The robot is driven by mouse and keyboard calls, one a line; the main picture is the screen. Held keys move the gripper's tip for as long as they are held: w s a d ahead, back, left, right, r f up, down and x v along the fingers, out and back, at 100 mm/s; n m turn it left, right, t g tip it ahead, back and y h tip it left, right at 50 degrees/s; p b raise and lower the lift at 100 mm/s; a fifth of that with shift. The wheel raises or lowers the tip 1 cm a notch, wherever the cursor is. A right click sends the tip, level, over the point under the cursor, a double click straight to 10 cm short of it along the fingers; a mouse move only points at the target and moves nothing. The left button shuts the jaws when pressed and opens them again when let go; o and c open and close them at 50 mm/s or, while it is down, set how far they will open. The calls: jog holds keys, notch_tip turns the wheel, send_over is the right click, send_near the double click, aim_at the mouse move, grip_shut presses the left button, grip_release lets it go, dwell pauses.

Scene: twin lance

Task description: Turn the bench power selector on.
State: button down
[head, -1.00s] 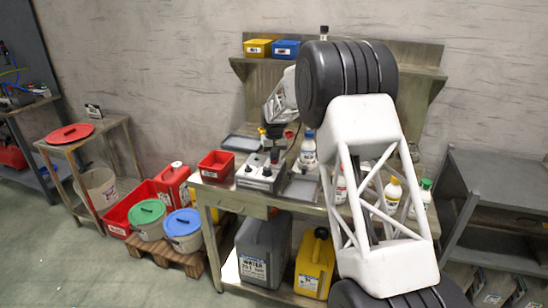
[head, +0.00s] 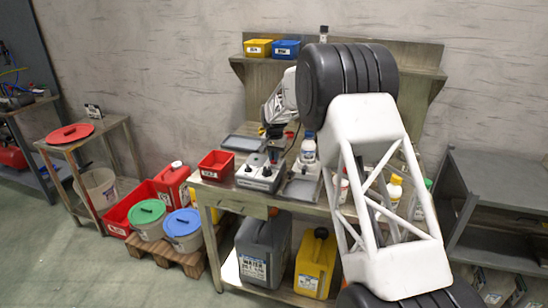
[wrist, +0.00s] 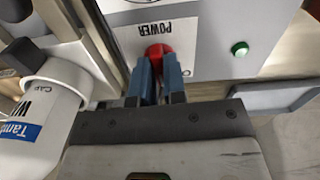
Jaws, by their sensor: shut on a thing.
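The bench power selector is a red knob (wrist: 158,50) on a pale grey panel (wrist: 212,22), beside the upside-down word POWER in the wrist view. My gripper (wrist: 160,68) has its two blue fingers close together on the knob, shut on it. The fingers hide part of the knob, so its exact turn angle is hard to tell. A green round light or button (wrist: 239,48) sits on the panel to the right. In the head view my gripper (head: 275,155) is low over the grey control box (head: 258,178) on the bench.
A white capped bottle (wrist: 45,105) stands close to the left of my gripper in the wrist view. A red bin (head: 215,166) is left of the control box, and bottles (head: 395,190) stand on the right of the bench. A shelf with yellow and blue bins (head: 286,49) is behind.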

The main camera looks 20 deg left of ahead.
jog(key=m, duration=0.6)
jog(key=shift+m, duration=0.3)
dwell(0.4)
jog(key=c, duration=1.2)
grip_release()
jog(key=shift+r, duration=0.15)
notch_tip(320, 180, up, 7)
jog(key=shift+r, duration=0.25)
jog(key=shift+d, duration=0.1)
